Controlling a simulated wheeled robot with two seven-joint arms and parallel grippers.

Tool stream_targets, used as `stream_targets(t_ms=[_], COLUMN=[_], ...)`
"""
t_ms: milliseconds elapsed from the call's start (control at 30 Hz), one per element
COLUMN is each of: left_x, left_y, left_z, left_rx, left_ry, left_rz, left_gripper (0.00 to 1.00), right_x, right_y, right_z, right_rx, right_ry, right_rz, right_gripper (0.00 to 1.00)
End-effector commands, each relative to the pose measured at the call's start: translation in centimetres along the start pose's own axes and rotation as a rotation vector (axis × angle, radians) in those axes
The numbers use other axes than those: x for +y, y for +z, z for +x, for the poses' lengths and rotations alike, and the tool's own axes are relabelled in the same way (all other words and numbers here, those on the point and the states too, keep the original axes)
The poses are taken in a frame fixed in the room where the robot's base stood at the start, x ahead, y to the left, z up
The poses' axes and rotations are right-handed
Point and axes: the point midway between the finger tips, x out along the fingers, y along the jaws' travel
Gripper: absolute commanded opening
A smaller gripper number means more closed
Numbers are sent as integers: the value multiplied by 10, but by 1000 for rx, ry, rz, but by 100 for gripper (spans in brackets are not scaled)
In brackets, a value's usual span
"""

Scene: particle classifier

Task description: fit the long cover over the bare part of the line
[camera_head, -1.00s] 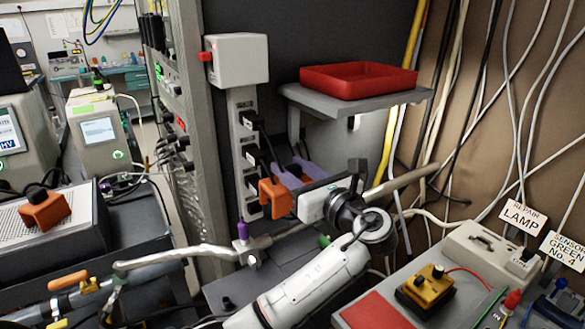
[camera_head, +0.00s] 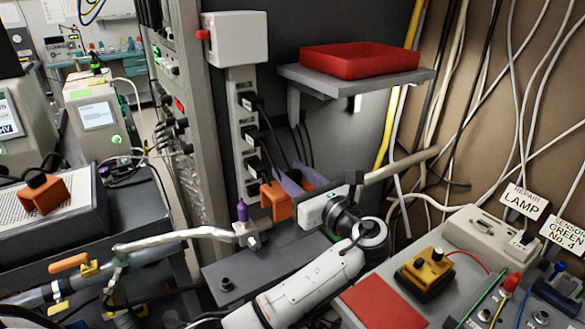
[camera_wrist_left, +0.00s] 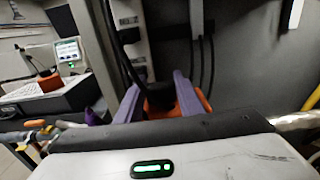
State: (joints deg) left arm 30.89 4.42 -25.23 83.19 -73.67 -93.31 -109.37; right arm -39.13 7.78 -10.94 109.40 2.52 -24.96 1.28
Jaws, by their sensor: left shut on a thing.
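My left gripper (camera_head: 290,184) is at mid-picture, its purple fingers shut on an orange piece (camera_head: 277,202) with a black part. In the left wrist view the fingers flank the black part (camera_wrist_left: 162,97), with orange (camera_wrist_left: 204,101) showing at the side. The silvery line (camera_head: 185,238) runs in from the left to a purple-topped fitting (camera_head: 243,230). A beige stretch (camera_head: 402,165) of pipe shows right of the gripper. My gripper and the orange piece hide the line between. I cannot make out a separate long cover. My right gripper is out of view.
A grey shelf (camera_head: 420,80) with a red tray (camera_head: 358,74) is above the gripper. A socket strip (camera_head: 240,130) with black cables stands behind. A bench with a yellow box (camera_head: 427,270) is at right. Another orange block (camera_head: 41,197) sits on a box at left.

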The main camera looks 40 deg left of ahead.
Motion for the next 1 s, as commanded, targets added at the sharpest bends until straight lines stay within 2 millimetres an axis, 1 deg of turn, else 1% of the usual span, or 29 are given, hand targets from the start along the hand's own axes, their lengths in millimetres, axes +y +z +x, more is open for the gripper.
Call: stream_targets(t_ms=[100, 500, 733, 1000], left_x=[0, 0, 0, 0], left_y=[-10, -36, -45, -46], left_z=[0, 0, 0, 0], left_rx=[-1, -1, -1, -1], left_ry=[-1, -1, -1, -1], left_rz=[1, 0, 0, 0], left_gripper=[8, 8, 8, 8], right_x=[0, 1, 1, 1], right_y=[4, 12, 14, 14], right_z=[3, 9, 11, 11], right_rx=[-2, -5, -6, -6], right_ry=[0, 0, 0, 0], right_rz=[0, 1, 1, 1], right_gripper=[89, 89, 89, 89])
